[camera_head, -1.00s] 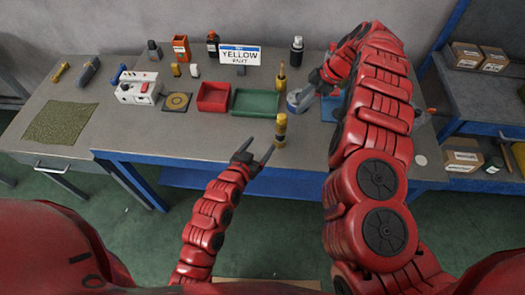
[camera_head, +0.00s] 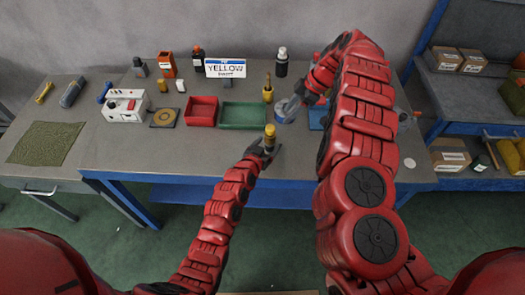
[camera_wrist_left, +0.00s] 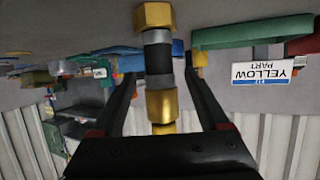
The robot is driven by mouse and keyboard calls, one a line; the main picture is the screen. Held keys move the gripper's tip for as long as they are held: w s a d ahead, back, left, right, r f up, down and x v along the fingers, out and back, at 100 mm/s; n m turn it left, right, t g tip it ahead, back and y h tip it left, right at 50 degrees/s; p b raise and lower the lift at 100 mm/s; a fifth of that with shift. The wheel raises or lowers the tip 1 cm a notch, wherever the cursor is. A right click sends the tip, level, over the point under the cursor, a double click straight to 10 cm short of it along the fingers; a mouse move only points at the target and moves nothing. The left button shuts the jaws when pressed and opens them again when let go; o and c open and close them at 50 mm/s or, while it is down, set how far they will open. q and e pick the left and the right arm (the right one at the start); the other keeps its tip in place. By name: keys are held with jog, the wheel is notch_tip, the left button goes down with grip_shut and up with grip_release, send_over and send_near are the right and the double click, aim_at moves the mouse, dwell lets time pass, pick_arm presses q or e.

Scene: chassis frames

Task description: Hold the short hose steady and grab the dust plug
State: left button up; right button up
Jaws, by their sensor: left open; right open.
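The short hose (camera_head: 270,141) stands upright near the front edge of the table, with a yellow top end. In the left wrist view the hose (camera_wrist_left: 158,60) shows a black middle between grey bands and brass-coloured ends. My left gripper (camera_head: 266,150) is open, with its fingers on either side of the hose; I cannot tell whether they touch it. The same gripper (camera_wrist_left: 158,95) frames the hose in the wrist view. My right gripper (camera_head: 296,101) is open over the table's right part, beside a blue-grey round item (camera_head: 284,113). I cannot single out the dust plug for certain.
A green tray (camera_head: 243,122) and a red bin (camera_head: 202,111) lie behind the hose. A "YELLOW PART" sign (camera_head: 226,68) and bottles stand at the back. The table front left of the hose is clear.

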aim_at(272, 139)
pick_arm(q)
jog(key=shift+x, duration=2.25)
